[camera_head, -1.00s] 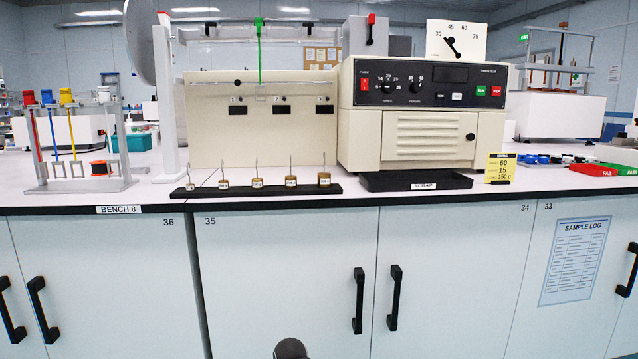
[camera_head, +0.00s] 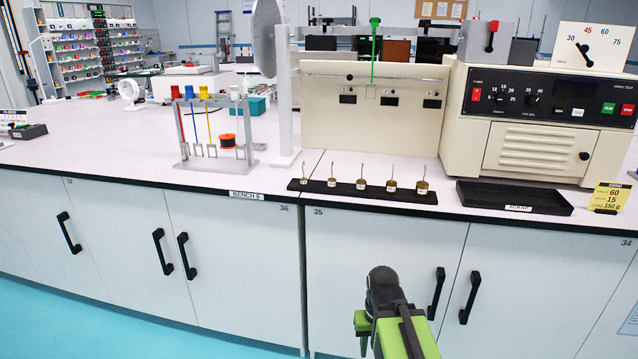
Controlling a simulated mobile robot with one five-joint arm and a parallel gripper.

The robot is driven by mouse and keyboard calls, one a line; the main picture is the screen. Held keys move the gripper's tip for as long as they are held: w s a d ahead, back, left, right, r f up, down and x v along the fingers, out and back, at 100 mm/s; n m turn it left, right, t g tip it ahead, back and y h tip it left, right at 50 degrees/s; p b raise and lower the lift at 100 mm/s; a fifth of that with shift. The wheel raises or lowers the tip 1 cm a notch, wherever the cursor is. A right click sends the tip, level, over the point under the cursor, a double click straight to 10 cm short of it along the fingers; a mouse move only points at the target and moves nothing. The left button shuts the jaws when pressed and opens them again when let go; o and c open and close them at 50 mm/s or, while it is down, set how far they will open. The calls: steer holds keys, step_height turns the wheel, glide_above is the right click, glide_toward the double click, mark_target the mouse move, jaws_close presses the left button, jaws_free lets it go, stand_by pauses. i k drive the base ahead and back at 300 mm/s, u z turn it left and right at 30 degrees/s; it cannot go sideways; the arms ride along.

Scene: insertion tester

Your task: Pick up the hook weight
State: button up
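Several brass hook weights stand upright in a row on a black strip (camera_head: 340,192) near the bench's front edge. They grow in size from the leftmost one (camera_head: 304,181) to the rightmost one (camera_head: 422,187). A middle weight (camera_head: 361,184) stands between them, each with a thin wire hook on top. Their labels are too small to read. My green and black arm shows at the bottom, in front of the cabinet doors and below the bench top. My gripper's fingertips cannot be made out, and nothing held is visible.
A rack (camera_head: 214,163) with coloured-top rods stands left of the weights. A cream tester (camera_head: 540,125) and a black scrap tray (camera_head: 514,198) are to the right. A yellow card (camera_head: 608,197) stands at far right. Bench top left of the rack is largely clear.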

mark_target(361, 183)
steer(key=z, duration=0.25)
steer(key=k, duration=0.4)
steer(key=u, duration=1.25)
steer(key=i, duration=0.7)
steer(key=z, duration=1)
